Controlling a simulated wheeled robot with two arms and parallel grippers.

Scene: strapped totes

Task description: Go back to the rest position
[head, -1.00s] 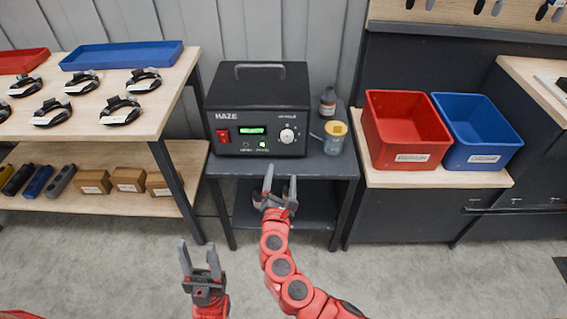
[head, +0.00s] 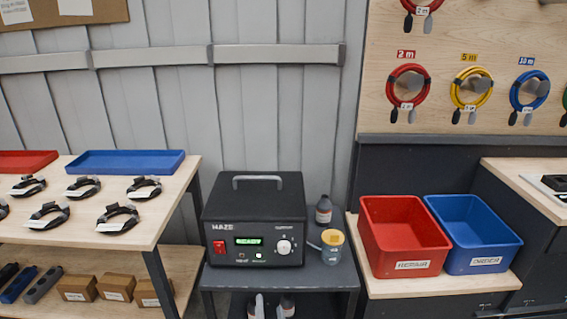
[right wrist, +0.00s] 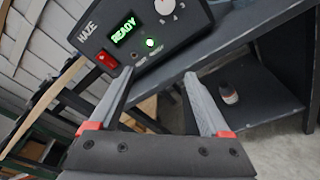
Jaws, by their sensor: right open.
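My right gripper (head: 272,307) shows only by its fingertips at the bottom edge of the head view, in front of the small dark table's lower part. In the right wrist view its two fingers (right wrist: 158,98) are spread apart with nothing between them. They point toward the table and the black HAZE box (right wrist: 130,35), with a visible gap below the box. The rest of my right arm is out of the head view. My left gripper is not in view.
The HAZE box (head: 254,220) with a lit READY display stands on the dark table (head: 335,276), beside a yellow-lidded jar (head: 332,247) and a dark bottle (head: 324,210). Red (head: 405,268) and blue (head: 485,262) bins stand right. A wooden bench (head: 150,225) with cables stands left.

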